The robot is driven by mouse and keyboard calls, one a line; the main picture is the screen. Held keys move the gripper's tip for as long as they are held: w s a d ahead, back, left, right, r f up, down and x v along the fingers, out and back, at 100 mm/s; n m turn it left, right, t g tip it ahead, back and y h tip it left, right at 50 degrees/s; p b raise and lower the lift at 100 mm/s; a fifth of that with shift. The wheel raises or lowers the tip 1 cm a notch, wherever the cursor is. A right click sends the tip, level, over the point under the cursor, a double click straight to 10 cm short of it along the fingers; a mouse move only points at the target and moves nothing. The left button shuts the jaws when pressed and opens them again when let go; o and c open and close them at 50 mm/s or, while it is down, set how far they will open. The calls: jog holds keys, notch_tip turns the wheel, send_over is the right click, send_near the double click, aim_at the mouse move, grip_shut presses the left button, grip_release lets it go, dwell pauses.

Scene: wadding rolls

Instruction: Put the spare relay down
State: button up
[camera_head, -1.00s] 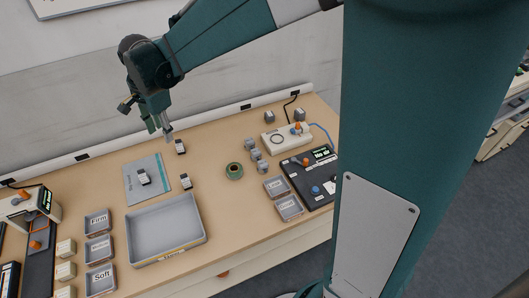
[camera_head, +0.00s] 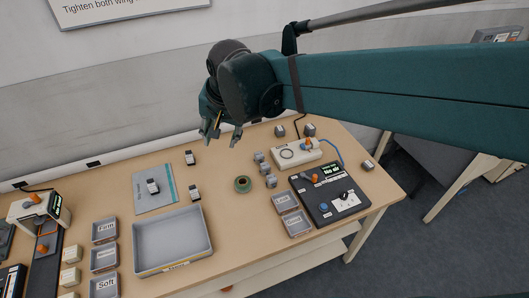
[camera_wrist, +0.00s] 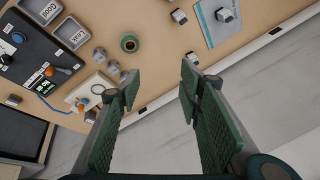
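Three small black-and-white blocks look like relays; I cannot tell which is the spare. One relay (camera_head: 152,186) lies on the grey-blue mat (camera_head: 146,204). A second relay (camera_head: 190,157) stands on the bench beyond the mat's right side, and a third relay (camera_head: 195,192) sits near the mat's right edge. They also show at the top of the wrist view, the mat relay (camera_wrist: 226,15) among them. My gripper (camera_head: 226,137) is in the air above the back of the bench, right of the relays. In the wrist view its fingers (camera_wrist: 160,82) are apart with nothing between them.
A large grey tray (camera_head: 209,256) lies at the front. Labelled bins (camera_head: 104,230) stand left of it. A green tape roll (camera_head: 242,184), several grey blocks (camera_head: 265,168), a cream device (camera_head: 310,153) and a black panel (camera_head: 325,212) are to the right.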

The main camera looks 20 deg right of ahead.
jog(key=s+d+f+n+t, duration=0.2)
jog(key=s+d+n, duration=0.4)
jog(key=s+d, duration=0.4)
jog(key=s, duration=0.5)
jog(key=shift+s+n+t+h, duration=0.2)
jog(key=shift+n+t+h, duration=0.2)
jog(key=shift+o, duration=0.5)
jog(key=shift+w, duration=0.1)
jog(key=m+g, duration=0.7)
jog(key=m, duration=1)
send_over(192, 186)
jog(key=f, duration=1.4)
jog(key=f+p, duration=0.1)
jog(key=f, duration=0.6)
jog(key=shift+d+f, duration=0.2)
jog(key=shift+d, duration=0.1)
jog(key=shift+a+f+m, duration=0.3)
jog(key=shift+f, duration=0.25)
